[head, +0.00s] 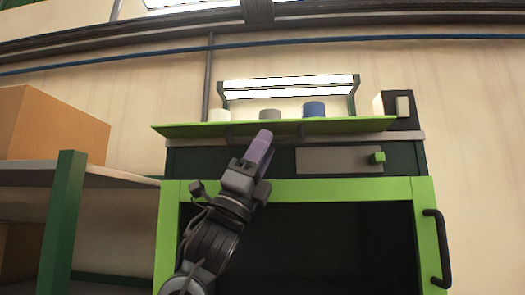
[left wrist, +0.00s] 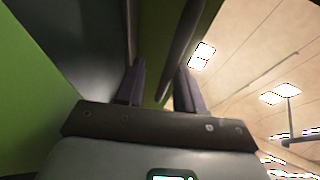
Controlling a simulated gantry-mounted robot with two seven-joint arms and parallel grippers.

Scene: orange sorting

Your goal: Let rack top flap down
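The green rack top flap (head: 350,126) stands out about level from the upper front of the rack (head: 425,235), with a dark handle bar (head: 302,130) at its underside. My left gripper (head: 264,138) reaches up from below to the flap's underside, near the handle. In the left wrist view the two fingers (left wrist: 160,74) are apart. A dark bar (left wrist: 183,45), seemingly the handle, and a green strip of the flap (left wrist: 160,40) show just past the fingertips. I cannot tell whether the fingers touch them. My right gripper is in neither view.
A white, a grey and a blue cylinder (head: 314,109) show above the flap under a lit lamp (head: 290,86). A dark box (head: 402,108) stands at the right. A shelf (head: 75,176) with a cardboard box (head: 50,125) stands left. The rack's lower front has a black handle (head: 437,248).

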